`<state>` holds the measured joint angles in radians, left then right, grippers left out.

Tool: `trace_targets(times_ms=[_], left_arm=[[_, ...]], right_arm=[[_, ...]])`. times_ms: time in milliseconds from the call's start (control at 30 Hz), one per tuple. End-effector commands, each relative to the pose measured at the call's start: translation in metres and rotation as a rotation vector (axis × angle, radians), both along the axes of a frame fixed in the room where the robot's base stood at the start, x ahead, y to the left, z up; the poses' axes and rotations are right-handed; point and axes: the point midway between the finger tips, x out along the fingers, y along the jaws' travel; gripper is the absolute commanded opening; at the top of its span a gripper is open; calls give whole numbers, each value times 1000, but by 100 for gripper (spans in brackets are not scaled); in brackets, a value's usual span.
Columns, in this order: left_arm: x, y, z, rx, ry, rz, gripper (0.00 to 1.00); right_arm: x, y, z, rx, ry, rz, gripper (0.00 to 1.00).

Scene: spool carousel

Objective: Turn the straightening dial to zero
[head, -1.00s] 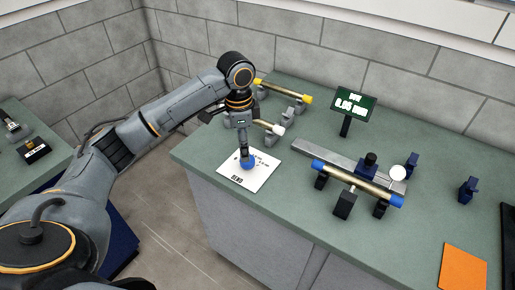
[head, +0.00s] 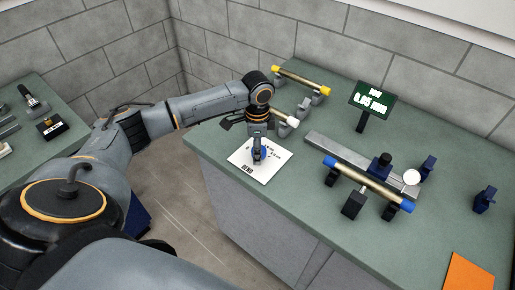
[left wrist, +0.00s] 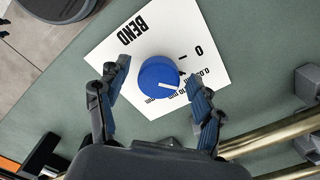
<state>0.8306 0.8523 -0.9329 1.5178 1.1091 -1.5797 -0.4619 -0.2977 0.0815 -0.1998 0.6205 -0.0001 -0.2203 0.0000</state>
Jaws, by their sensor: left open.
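The blue straightening dial (left wrist: 158,77) sits on a white card (left wrist: 205,25) marked BEND, with a 0 and several mm labels. Its white pointer line is turned toward the mm labels, away from the 0. My left gripper (left wrist: 156,71) is open, with one finger on each side of the dial; whether the fingers touch it I cannot tell. In the head view my left gripper (head: 257,156) points down over the dial (head: 264,152) and hides part of it. A green display (head: 372,100) appears to read 0.05 mm. My right gripper is not in view.
A brass rod with blue ends (head: 368,184) lies across dark supports beside a grey rail (head: 330,150). A yellow-ended rod (head: 300,79) rests on stands behind my arm. An orange sheet (head: 468,272) lies at the front right. The bench (head: 290,205) is clear between card and rod.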

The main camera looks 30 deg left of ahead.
Motion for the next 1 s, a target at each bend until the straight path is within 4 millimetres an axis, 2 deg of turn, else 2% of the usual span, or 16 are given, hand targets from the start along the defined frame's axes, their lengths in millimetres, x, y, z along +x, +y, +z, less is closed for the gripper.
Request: trace_targets(times_ms=[100, 433, 467, 700, 1000], left_arm=[[0, 0, -9, 1, -1, 0, 67], [0, 0, -13, 1, -1, -1, 67], [0, 0, -13, 1, -1, -1, 63], [0, 0, -13, 1, -1, -1, 14], [-1, -1, -10, -1, 2, 29, 13]], right_arm=[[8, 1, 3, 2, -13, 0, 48], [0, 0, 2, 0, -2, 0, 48], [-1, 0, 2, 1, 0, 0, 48], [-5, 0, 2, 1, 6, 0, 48], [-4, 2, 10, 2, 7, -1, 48]])
